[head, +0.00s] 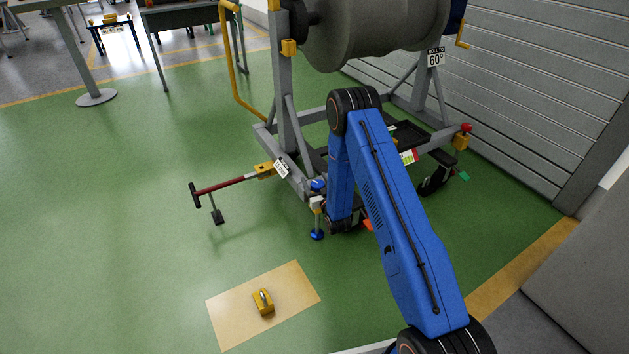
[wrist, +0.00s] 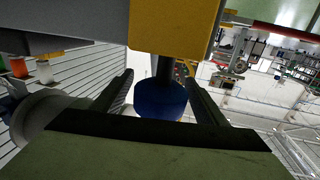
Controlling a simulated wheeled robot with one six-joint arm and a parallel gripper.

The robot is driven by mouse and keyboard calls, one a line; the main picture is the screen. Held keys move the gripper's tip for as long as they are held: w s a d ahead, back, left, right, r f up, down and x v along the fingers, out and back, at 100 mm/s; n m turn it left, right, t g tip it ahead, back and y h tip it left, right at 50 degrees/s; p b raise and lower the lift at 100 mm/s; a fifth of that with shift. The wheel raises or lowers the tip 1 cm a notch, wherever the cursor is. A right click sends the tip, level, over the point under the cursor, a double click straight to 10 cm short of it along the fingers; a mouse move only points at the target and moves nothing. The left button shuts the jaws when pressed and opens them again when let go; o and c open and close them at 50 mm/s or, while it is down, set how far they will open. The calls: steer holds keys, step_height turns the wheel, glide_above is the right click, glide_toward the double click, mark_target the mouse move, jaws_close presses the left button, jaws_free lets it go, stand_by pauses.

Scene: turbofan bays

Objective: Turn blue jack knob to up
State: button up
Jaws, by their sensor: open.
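The blue jack knob (head: 318,185) sits on top of a short jack at the near corner of the grey engine stand. The jack's blue foot (head: 317,235) is on the floor below it. In the wrist view, which looks upside down, the blue knob (wrist: 160,100) is on a dark stem from a yellow block (wrist: 172,25). My gripper (wrist: 158,78) is open, with one dark finger on each side of the knob. I see gaps beside the knob and cannot tell if either finger touches it. In the head view my arm hides the gripper.
The grey engine stand (head: 285,90) carries a large grey engine (head: 375,30). A red tow bar (head: 225,185) sticks out left. A tan floor mat (head: 285,310) holds a yellow padlock-like object (head: 263,302). A slatted wall (head: 520,90) is at right; green floor is free at left.

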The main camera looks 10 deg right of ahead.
steer(key=shift+w, duration=0.4)
steer(key=c, duration=1)
steer(key=shift+c, duration=0.2)
steer(key=shift+n+y, duration=0.3)
steer(key=shift+y, duration=0.1)
